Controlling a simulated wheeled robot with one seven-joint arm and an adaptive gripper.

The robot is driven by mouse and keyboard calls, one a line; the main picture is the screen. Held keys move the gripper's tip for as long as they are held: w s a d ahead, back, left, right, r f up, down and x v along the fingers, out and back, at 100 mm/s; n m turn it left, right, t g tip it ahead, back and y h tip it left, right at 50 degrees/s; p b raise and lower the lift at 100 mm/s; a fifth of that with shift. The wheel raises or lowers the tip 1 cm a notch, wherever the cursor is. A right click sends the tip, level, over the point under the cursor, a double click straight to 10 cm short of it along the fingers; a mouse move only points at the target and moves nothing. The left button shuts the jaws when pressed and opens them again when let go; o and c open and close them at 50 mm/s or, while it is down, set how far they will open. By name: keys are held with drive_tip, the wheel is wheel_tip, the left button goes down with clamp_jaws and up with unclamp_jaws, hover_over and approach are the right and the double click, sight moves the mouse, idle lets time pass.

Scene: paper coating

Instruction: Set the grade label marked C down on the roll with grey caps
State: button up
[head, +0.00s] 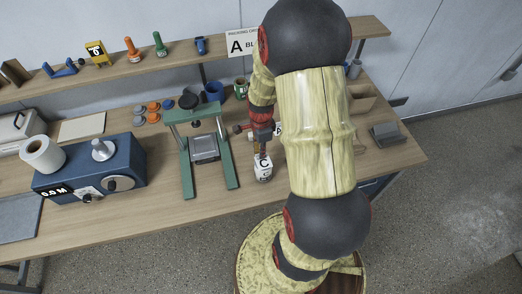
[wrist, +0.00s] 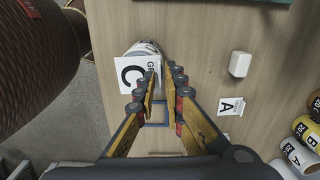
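The white grade label marked C (head: 264,163) shows below my gripper (head: 262,148) in the head view. In the wrist view the label (wrist: 130,75) lies at the left, against a pale roll (wrist: 143,47) with a greyish end. The label hides much of that roll, and its cap colour is hard to confirm. The left finger overlaps the label's right edge. Whether that finger touches the label I cannot tell.
A label marked A (wrist: 231,106), a small white block (wrist: 240,64) and several rolls (wrist: 302,157) lie right in the wrist view. In the head view a green frame press (head: 205,148) stands left of my gripper, and a blue machine (head: 90,168) farther left.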

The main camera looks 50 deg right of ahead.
drive_tip(key=o, duration=0.3)
drive_tip(key=shift+o, duration=0.2)
wheel_tip(320, 180, up, 12)
idle(0.5)
